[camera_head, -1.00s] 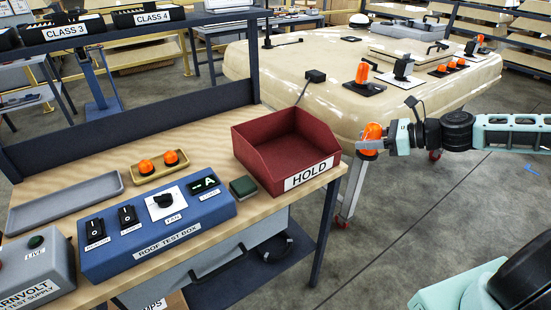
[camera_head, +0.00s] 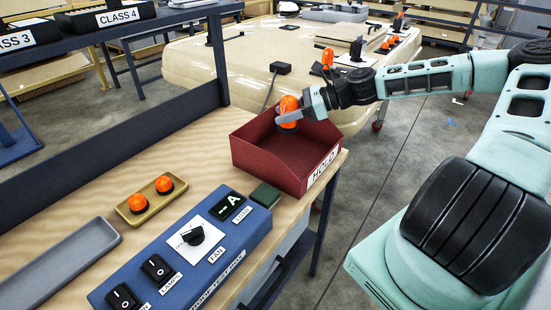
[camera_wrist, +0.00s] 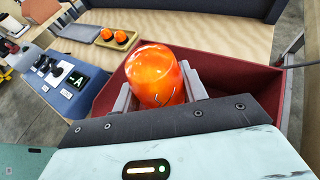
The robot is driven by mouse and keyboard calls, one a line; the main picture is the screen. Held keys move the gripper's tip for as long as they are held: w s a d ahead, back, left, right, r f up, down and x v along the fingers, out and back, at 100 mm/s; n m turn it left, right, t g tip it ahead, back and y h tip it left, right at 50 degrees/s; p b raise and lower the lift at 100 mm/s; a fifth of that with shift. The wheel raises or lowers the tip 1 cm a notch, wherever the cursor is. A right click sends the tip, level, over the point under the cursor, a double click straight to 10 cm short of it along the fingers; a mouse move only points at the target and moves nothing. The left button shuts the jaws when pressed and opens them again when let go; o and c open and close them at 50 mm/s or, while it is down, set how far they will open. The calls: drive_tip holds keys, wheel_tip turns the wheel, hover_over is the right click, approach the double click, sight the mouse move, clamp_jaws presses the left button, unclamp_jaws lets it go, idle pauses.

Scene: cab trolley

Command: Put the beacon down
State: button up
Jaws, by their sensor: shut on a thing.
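An orange beacon (camera_head: 289,107) with a dark base is held in my gripper (camera_head: 292,117), over the red HOLD bin (camera_head: 314,173). My gripper is shut on it. In the wrist view the beacon (camera_wrist: 156,75) sits upright between the two grey fingers (camera_wrist: 157,92), with the red bin's wall (camera_wrist: 262,82) around and behind it. The beacon appears to be at or above the bin's rim. I cannot tell whether its base touches the bin floor.
A yellow tray (camera_head: 131,217) with two orange beacons stands left of the bin. The blue roof test box (camera_head: 150,268), a small green block (camera_head: 265,195) and a grey tray (camera_head: 62,268) are on the bench. A cream cab roof (camera_head: 190,75) with fittings lies behind.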

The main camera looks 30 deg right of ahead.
drive_tip(key=shift+s+d+f+b, duration=0.2)
drive_tip(key=shift+f+b, duration=0.1)
drive_tip(key=shift+b, duration=0.6)
drive_tip(key=shift+f, duration=0.1)
wheel_tip(320, 180, down, 9)
drive_tip(key=shift+f, duration=0.15)
drive_tip(key=shift+f, duration=0.1)
drive_tip(key=o, duration=1)
drive_tip(key=shift+o, duration=0.2)
drive_tip(key=v, duration=1.2)
drive_tip(key=shift+d+b, duration=0.1)
drive_tip(key=shift+b, duration=0.3)
